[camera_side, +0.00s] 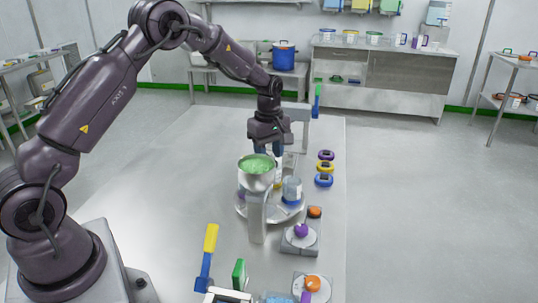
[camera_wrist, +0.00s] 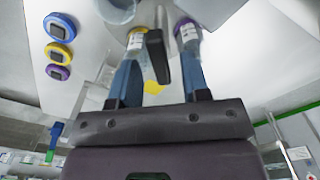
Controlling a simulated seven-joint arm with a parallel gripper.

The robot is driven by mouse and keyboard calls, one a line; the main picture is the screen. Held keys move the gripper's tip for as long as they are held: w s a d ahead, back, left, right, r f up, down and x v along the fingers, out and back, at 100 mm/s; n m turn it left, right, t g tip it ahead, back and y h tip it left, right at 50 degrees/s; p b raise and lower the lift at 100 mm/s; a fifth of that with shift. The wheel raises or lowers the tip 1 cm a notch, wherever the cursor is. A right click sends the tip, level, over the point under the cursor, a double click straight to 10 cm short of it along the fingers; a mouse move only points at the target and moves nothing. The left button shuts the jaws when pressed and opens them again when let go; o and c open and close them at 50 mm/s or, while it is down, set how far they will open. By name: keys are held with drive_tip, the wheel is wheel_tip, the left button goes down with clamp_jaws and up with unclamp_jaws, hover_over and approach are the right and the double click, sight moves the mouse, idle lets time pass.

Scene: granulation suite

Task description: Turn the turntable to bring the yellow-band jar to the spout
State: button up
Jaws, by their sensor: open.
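The round turntable (camera_side: 270,211) stands on the bench below my gripper, beneath a hopper of green granules (camera_side: 257,163) that hides part of it. In the wrist view the yellow-band jar (camera_wrist: 136,42) is beyond my left finger, and a purple-band jar (camera_wrist: 188,36) is by my right fingertip. A blue-band jar (camera_side: 292,190) stands at the turntable's right side in the side view. My gripper (camera_side: 277,150) points down behind the hopper. In the wrist view its blue fingers (camera_wrist: 160,62) are apart, with a dark upright peg (camera_wrist: 157,57) between them; contact is unclear. The spout is hard to make out.
Purple, yellow and blue rings (camera_side: 325,167) lie right of the turntable. Two small stations with a purple knob (camera_side: 301,230) and an orange knob (camera_side: 312,283) stand nearer the camera. A yellow-and-blue lever (camera_side: 209,250) stands front left. The bench's left part is clear.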

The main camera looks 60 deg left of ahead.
drive_tip(key=shift+f, duration=0.5)
clamp_jaws()
